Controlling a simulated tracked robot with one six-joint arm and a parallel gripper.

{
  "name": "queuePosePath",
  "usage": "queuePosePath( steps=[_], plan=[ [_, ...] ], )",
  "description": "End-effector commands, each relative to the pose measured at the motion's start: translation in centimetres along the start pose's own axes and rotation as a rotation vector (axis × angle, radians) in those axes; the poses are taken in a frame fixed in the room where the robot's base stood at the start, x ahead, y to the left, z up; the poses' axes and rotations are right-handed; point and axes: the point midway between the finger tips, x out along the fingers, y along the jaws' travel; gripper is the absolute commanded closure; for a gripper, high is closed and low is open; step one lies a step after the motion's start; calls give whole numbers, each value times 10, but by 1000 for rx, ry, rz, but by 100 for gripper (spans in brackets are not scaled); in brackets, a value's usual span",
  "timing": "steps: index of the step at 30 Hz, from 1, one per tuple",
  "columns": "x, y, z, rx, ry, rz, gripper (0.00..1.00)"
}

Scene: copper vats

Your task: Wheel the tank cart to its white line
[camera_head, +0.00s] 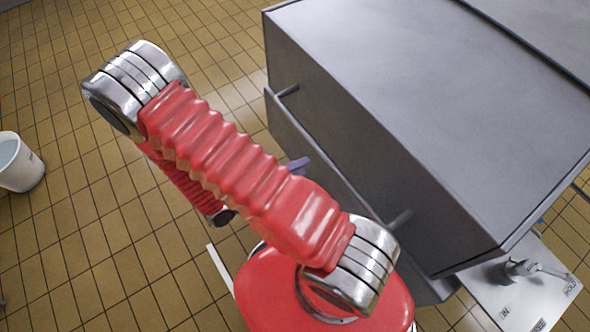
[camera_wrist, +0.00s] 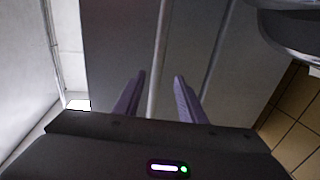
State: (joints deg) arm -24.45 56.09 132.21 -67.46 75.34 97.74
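A large grey box-shaped body (camera_head: 440,100), seemingly the tank cart, fills the right of the head view. A long grey bar (camera_head: 330,165) runs along its left side on two short posts. My gripper (camera_head: 298,163) is mostly hidden behind my red arm; one purple finger shows close to this bar. In the wrist view my gripper (camera_wrist: 158,95) has its two purple fingers apart. A thin pale bar (camera_wrist: 160,45) runs lengthwise between them, with gaps on both sides. A white strip (camera_head: 219,268), possibly the white line, lies on the floor, partly hidden by my red body.
A white bucket (camera_head: 20,163) stands on the tiles at far left. A pale panel (camera_head: 525,285) with a valve and labels is at lower right. The tiled floor (camera_head: 90,220) on the left is mostly clear.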

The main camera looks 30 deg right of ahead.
Motion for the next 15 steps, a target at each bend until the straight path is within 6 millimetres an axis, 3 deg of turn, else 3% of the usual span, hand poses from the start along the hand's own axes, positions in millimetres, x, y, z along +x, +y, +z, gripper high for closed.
queuePosePath(
  steps=[15],
  plan=[
    [-9,0,0,0,-1,-1,63]
  ],
)
